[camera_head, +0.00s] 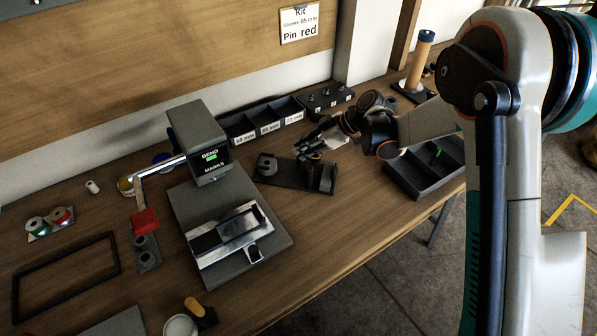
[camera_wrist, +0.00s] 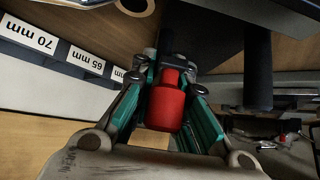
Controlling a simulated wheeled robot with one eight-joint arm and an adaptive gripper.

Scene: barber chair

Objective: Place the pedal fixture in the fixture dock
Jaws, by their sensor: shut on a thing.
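My gripper (camera_wrist: 170,65) is shut on a red stepped cylinder (camera_wrist: 166,108), seen between its teal fingers in the wrist view. I cannot tell whether this red piece is part of the pedal fixture. In the head view my gripper (camera_head: 308,150) reaches left over the bench, just behind a dark plate (camera_head: 293,172) with a round post at its left and an upright block at its right. This plate may be the fixture dock. Dark shapes (camera_wrist: 258,70) stand close beside the fingers in the wrist view. The held piece is hidden in the head view.
A black bin with size labels (camera_head: 262,122) and a dark block with pegs (camera_head: 326,100) stand behind my gripper. A dark tray (camera_head: 428,172) lies to its right. A grey bending machine (camera_head: 200,140) stands to the left. Bare wood lies in front of the plate.

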